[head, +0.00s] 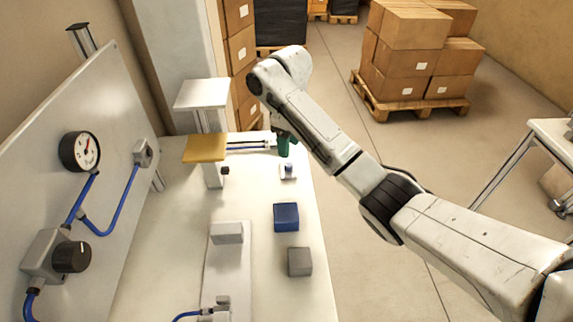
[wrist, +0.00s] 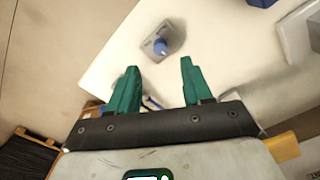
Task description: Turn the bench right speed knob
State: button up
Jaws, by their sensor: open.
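A small grey fitting with a blue knob (head: 288,170) sits near the right edge of the white bench (head: 160,225). The blue knob (wrist: 161,46) also shows in the wrist view, on its grey base, just beyond the fingertips. My gripper (head: 284,147) has green fingers and is over the far right part of the bench, beyond the knob in the head view. In the wrist view my gripper (wrist: 160,72) is open, with nothing between its fingers. The fingers do not appear to touch the knob.
A post with a yellow plate (head: 205,148) stands left of my gripper. A blue block (head: 286,217) and a grey block (head: 300,262) lie nearer on the bench. The left panel carries a gauge (head: 80,151) and a black knob (head: 72,257). Boxes (head: 410,60) stand beyond open floor.

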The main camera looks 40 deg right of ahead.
aim_at(289, 165)
notch_tip(289, 165, down, 7)
jog(key=shift+s+f+b, duration=0.1)
jog(key=shift+f+b, duration=0.05)
jog(key=shift+b, duration=0.25)
grip_shut()
dwell(0.4)
